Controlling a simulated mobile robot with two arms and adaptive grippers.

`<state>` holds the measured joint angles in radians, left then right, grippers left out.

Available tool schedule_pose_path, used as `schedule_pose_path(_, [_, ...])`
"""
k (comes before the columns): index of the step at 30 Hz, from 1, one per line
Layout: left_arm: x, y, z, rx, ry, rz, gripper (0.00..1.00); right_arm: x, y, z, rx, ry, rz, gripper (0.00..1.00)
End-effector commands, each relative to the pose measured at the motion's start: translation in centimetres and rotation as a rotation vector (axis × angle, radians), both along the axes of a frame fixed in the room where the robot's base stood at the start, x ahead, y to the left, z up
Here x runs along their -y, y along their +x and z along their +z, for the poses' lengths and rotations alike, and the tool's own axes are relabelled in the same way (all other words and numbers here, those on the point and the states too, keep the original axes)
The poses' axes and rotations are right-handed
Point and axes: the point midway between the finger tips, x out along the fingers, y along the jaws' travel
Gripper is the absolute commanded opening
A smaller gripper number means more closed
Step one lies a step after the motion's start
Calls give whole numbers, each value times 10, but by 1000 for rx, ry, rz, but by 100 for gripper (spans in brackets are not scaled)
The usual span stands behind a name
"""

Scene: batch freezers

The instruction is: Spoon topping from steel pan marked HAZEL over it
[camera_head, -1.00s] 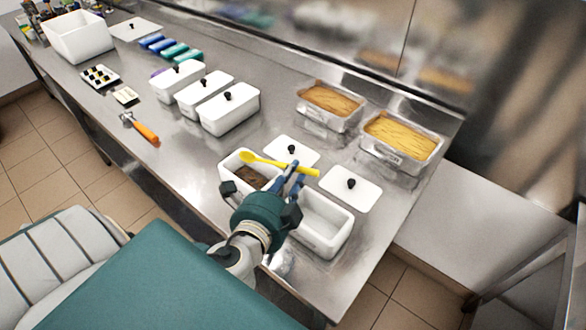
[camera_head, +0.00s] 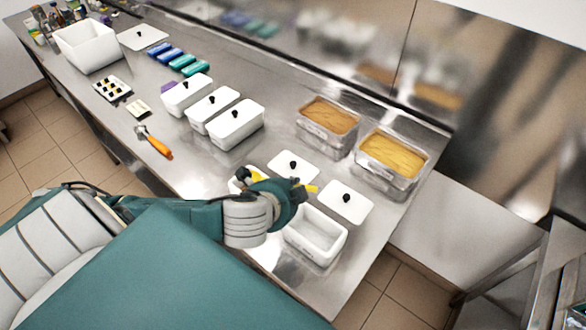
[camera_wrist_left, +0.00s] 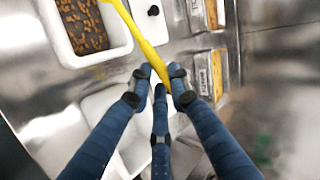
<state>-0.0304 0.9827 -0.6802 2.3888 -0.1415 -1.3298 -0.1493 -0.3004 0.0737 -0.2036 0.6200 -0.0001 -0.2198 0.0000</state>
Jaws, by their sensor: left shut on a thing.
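My left gripper (camera_head: 292,191) is shut on a yellow spoon (camera_wrist_left: 143,36), over the worktop by the white tubs. The spoon's handle end (camera_head: 311,188) sticks out to the right in the head view; its bowl is not clear. A white tub (camera_wrist_left: 98,58) with brown bits lies beside the spoon in the wrist view; my gripper mostly hides it in the head view. Two steel pans with golden contents, a left one (camera_head: 325,139) and a right one (camera_head: 384,181), stand at the back right. Their labels are too small to read. My right gripper is not in view.
An empty white tub (camera_head: 316,260) stands at the front right. Two white lids (camera_head: 345,209) lie behind the tubs. Several lidded white tubs (camera_head: 236,135), an orange-handled tool (camera_head: 158,147) and a large white bin (camera_head: 88,57) are to the left.

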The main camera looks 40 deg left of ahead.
Motion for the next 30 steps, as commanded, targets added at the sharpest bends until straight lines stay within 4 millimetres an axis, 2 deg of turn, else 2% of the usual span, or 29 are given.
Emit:
schedule_pose_path(1, [-1,2,9,-17,-7,1,0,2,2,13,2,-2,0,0])
schedule_pose_path(17, [-4,12,20,-318,-130,4,0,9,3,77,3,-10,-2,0])
schedule_pose_path(19, [-6,15,15,-372,-151,6,0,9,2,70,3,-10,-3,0])
schedule_pose_path(30, [-10,28,20,-721,-294,4,0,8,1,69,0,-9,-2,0])
